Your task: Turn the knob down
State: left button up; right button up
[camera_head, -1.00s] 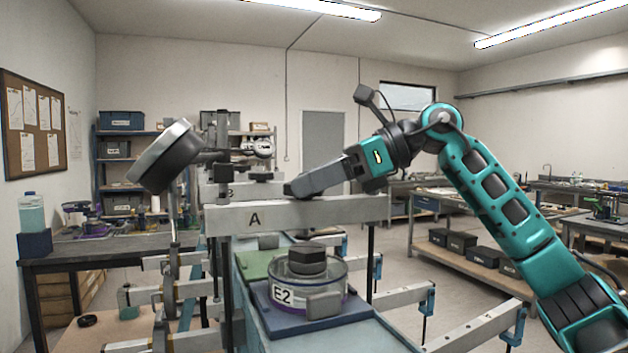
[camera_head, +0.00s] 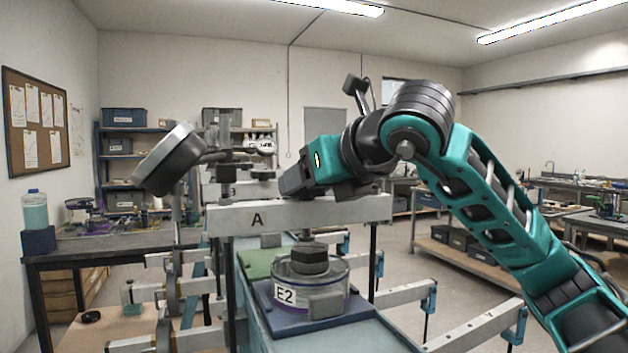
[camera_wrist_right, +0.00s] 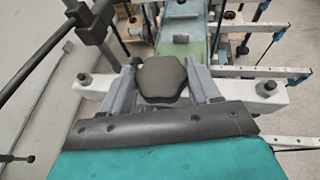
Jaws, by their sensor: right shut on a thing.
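My right gripper (camera_wrist_right: 163,85) is shut on a dark hexagonal knob (camera_wrist_right: 163,78), with one grey finger on each side of it. The knob sits over a pale crossbeam (camera_wrist_right: 92,82) in the right wrist view. In the head view my right gripper (camera_head: 292,184) is low over the crossbeam marked "A" (camera_head: 235,222); there the gripper and wrist hide the held knob. My left gripper is in neither view.
A clear round container marked "E2" (camera_head: 335,287) with a dark hexagonal top (camera_head: 309,254) stands below the beam on a blue base. A tilted round dark disc (camera_head: 168,160) stands at left. Dark bolts (camera_wrist_right: 267,87) rise from the beam beside the gripper.

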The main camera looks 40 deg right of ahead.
jog(key=m+h, duration=0.3)
jog(key=m+g+h, duration=0.1)
jog(key=h, duration=0.1)
jog(key=shift+a+m, duration=0.3)
jog(key=shift+w+a+m+g+h+b, duration=0.1)
jog(key=shift+m+g+h+b, duration=0.5)
jog(key=shift+m+h, duration=0.5)
jog(key=shift+f+g+h, duration=0.1)
jog(key=shift+g+h, duration=0.2)
jog(key=o, duration=1)
jog(key=shift+o, duration=0.2)
jog(key=shift+a, duration=0.1)
jog(key=shift+s+a+r, duration=0.3)
jog(key=shift+s+r, duration=0.05)
jog(key=shift+s, duration=0.05)
jog(key=b+v, duration=0.2)
jog(key=v, duration=0.9)
jog(key=shift+s+a, duration=0.2)
jog(key=shift+s, duration=0.1)
